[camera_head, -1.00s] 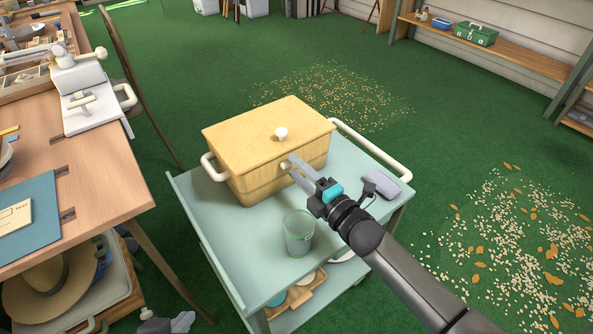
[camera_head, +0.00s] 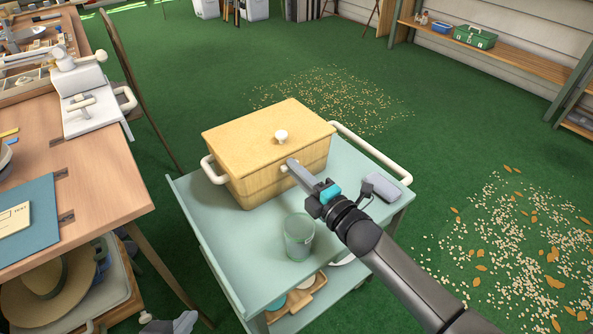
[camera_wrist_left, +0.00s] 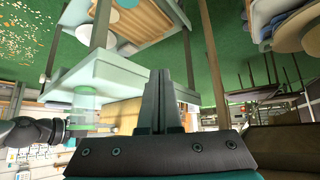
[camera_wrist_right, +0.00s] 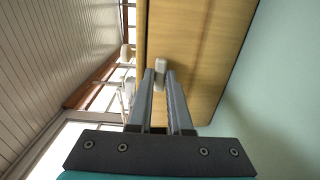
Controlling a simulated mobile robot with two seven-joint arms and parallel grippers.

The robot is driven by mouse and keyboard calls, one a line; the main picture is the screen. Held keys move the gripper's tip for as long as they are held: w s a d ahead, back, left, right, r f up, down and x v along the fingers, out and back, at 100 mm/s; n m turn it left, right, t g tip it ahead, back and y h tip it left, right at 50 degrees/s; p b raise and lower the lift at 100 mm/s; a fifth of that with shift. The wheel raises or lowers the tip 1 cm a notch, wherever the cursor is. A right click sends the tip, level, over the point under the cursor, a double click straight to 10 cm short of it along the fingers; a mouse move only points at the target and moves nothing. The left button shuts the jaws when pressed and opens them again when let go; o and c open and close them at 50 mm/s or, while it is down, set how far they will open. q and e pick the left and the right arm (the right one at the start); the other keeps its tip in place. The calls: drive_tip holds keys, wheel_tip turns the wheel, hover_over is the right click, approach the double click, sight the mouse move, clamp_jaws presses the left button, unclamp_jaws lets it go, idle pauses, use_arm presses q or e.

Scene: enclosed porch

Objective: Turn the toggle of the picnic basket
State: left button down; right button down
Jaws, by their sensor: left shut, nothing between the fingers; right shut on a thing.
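The picnic basket (camera_head: 258,151) is a tan wooden box with a flat lid, a white lid knob (camera_head: 281,136) and a white side handle (camera_head: 213,169). Its lid is closed. The small pale toggle (camera_wrist_right: 160,73) sits on its front face, just below the lid. My right gripper (camera_head: 293,165) is shut on the toggle, with one finger on each side in the right wrist view. In the head view the fingers hide most of the toggle.
The basket stands on a pale green cart (camera_head: 240,240) with a white push handle (camera_head: 372,150). A clear glass (camera_head: 299,236) stands in front of the basket, near my right arm. A grey case (camera_head: 388,187) lies at the cart's right. A wooden workbench (camera_head: 85,190) stands at left.

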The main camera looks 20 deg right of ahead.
use_arm(q)
drive_tip(key=shift+s, duration=0.1)
idle(0.4)
drive_tip(key=s+a+g+y+p, duration=0.2)
drive_tip(key=s+a+g, duration=0.1)
drive_tip(key=s+a, duration=0.1)
wheel_tip(320, 180, down, 13)
drive_tip(key=s+g+p, duration=0.2)
drive_tip(key=s+p, duration=0.1)
drive_tip(key=p, duration=0.3)
drive_tip(key=shift+a+r+g+p, duration=0.2)
drive_tip(key=shift+g+p, duration=0.1)
use_arm(e)
drive_tip(key=shift+w+d+r+m, duration=0.1)
drive_tip(key=shift+d+r+m, duration=0.1)
drive_tip(key=shift+m, duration=2.75)
drive_tip(key=shift+d+r+m, duration=0.1)
drive_tip(key=shift+r+m, duration=0.05)
drive_tip(key=shift+m, duration=2.85)
drive_tip(key=shift+w+d+r+m, duration=0.1)
drive_tip(key=shift+d+r+m, duration=0.1)
drive_tip(key=shift+m, duration=2.75)
use_arm(q)
drive_tip(key=shift+f, duration=0.1)
use_arm(e)
drive_tip(key=c, duration=0.8)
unclamp_jaws()
drive_tip(key=shift+c, duration=0.2)
drive_tip(key=shift+s, duration=0.1)
